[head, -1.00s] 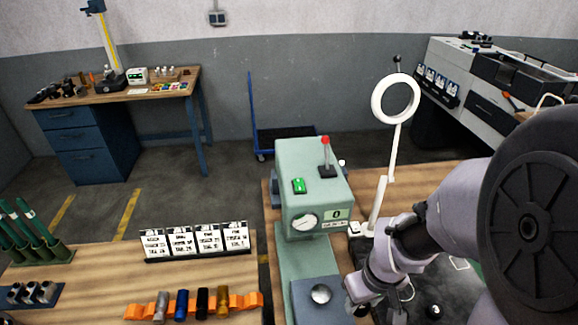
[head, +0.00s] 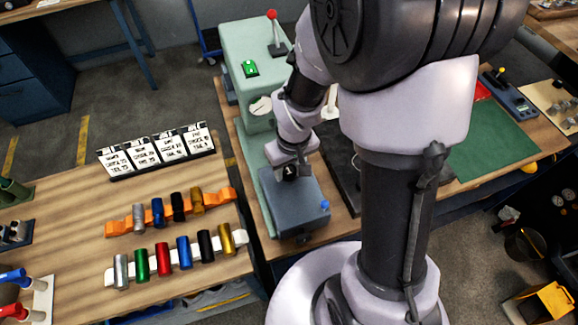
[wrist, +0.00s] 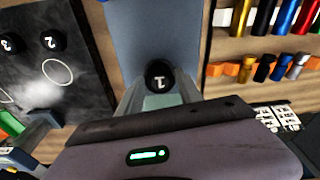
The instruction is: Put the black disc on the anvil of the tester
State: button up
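The tester (head: 252,45) is a pale green machine with a dial. A blue-grey block (head: 300,213) juts from its front, also seen in the wrist view (wrist: 150,25). My gripper (head: 290,168) is over the rear part of this block. The black disc (wrist: 158,75), marked 1, sits between my fingertips in the wrist view, with a finger close on each side; it also shows in the head view (head: 290,173). My gripper looks shut on it. The round metal anvil is hidden under the disc and gripper. I cannot tell whether the disc touches it.
A dark plate (wrist: 75,95) beside the tester bears two black discs marked 3 (wrist: 10,43) and 2 (wrist: 52,42), and an empty white ring. Coloured cylinders in an orange rack (head: 112,229) and a white rack (head: 110,277) stand on the wooden bench at left. A red-knobbed lever (head: 273,22) tops the tester.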

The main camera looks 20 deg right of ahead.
jog(key=shift+o, duration=1.3)
